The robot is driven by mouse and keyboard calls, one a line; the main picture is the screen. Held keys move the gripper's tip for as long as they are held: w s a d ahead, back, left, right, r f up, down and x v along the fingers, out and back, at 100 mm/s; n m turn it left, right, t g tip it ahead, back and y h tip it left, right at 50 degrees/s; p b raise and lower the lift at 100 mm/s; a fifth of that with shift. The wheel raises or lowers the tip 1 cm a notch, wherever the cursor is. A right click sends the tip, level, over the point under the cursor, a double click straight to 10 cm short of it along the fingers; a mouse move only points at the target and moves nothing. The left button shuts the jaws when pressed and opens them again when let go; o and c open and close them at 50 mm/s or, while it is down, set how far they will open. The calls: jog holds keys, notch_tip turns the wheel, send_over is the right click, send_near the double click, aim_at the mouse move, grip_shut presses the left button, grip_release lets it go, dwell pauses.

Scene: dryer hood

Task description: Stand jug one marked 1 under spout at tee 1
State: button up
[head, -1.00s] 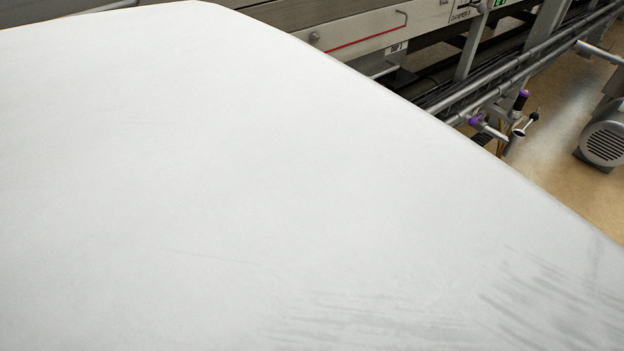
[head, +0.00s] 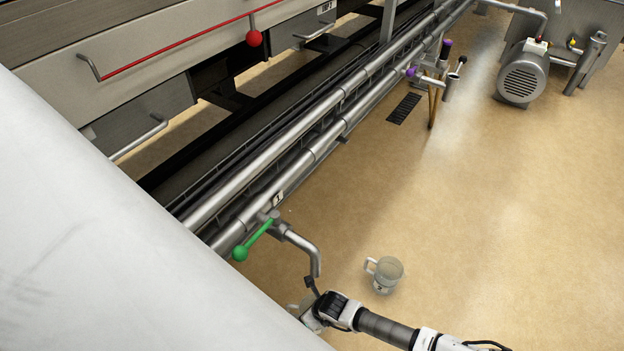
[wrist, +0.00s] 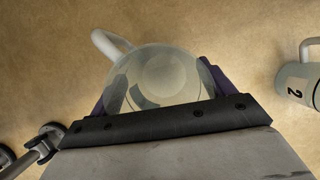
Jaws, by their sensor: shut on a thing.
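In the wrist view my gripper (wrist: 160,98) is shut on a clear jug (wrist: 160,70) with a pale handle at its upper left; no mark shows on it. In the head view my gripper (head: 310,312) is low beside the spout (head: 316,262), and the held jug is mostly hidden there. The spout bends down from a tee on the pipe, near a tag reading 1 (head: 278,198). A green-handled lever (head: 256,240) sits at this tee. I cannot tell whether the jug is under the spout.
A second jug, marked 2 (wrist: 297,88), stands on the floor to the right; it also shows in the head view (head: 386,272). Another tee with purple parts (head: 430,75) is farther along the pipes. A motor (head: 523,75) stands beyond. A large white surface fills the left.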

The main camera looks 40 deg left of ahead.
jog(key=shift+f+b, duration=0.65)
jog(key=shift+f, duration=1.3)
jog(key=shift+f, duration=0.1)
jog(key=o, duration=1.1)
jog(key=shift+c, duration=0.2)
jog(key=p+v, duration=0.4)
jog(key=v, duration=0.8)
jog(key=shift+s, duration=0.1)
